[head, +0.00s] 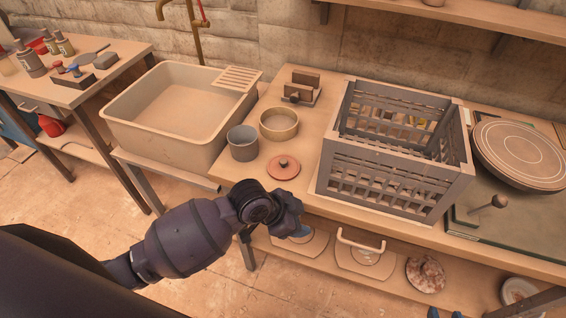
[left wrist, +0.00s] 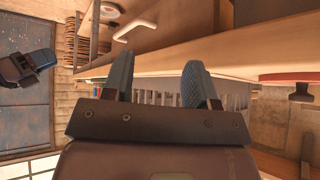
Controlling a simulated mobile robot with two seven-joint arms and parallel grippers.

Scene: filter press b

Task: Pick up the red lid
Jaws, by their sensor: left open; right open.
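The red lid (head: 284,168) lies flat on the wooden bench near its front edge, its small dark knob upward. It also shows at the right of the left wrist view (left wrist: 290,77), where the picture is upside down. My left gripper (head: 299,231) is in front of the bench edge, below and nearer than the lid, and apart from it. Its blue fingers (left wrist: 160,82) are spread with nothing between them. My right gripper (head: 445,313) shows only as two separated blue tips at the bottom edge of the head view; it looks empty.
A grey pot (head: 242,144) and a round tan pan (head: 279,124) stand behind the lid. A grey crate (head: 385,185) stands to its right, and a sink (head: 180,140) is at left. The lower shelf (head: 330,262) holds several plates.

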